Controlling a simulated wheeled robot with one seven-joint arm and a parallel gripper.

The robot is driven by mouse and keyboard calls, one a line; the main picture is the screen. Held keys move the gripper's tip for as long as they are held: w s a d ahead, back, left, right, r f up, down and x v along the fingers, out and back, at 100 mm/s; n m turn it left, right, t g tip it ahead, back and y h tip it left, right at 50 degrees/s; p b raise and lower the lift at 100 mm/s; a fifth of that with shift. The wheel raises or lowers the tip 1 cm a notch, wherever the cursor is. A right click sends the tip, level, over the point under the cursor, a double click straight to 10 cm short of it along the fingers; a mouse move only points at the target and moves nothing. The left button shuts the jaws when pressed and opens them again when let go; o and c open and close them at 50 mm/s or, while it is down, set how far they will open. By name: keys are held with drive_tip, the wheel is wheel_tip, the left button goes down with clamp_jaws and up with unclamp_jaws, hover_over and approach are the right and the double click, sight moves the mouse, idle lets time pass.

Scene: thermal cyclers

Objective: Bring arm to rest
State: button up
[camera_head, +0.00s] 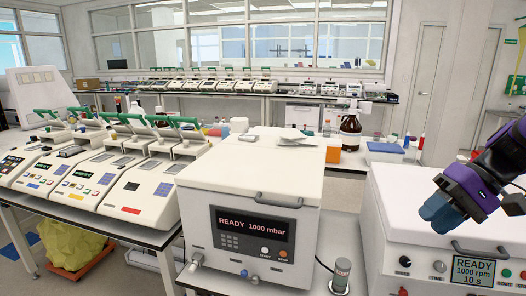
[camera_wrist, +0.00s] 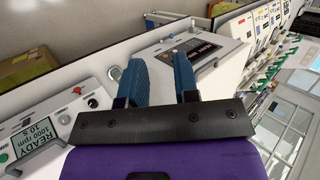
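My gripper (camera_head: 440,212), with blue fingers on a purple wrist, is at the right of the head view. It appears in front of the white box-shaped machine whose display reads READY 1000 rpm 10 s (camera_head: 473,271). In the wrist view my gripper (camera_wrist: 158,65) has its two blue fingers apart, with nothing between them.
The white READY 1000 mbar machine (camera_head: 250,185) stands in the middle. A small grey cylinder (camera_head: 341,273) is between the two machines. Several thermal cyclers (camera_head: 130,185) with green-handled lids line the left bench. A brown bottle (camera_head: 350,130) and blue box (camera_head: 384,152) stand behind.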

drive_tip(key=s+a+r+n+t+h, duration=0.1)
drive_tip(key=s+r+t+h, duration=0.4)
drive_tip(key=s+r+h, duration=0.3)
drive_tip(key=shift+s+a+n, duration=0.3)
drive_tip(key=shift+s, duration=0.95)
drive_tip(key=shift+r, duration=0.1)
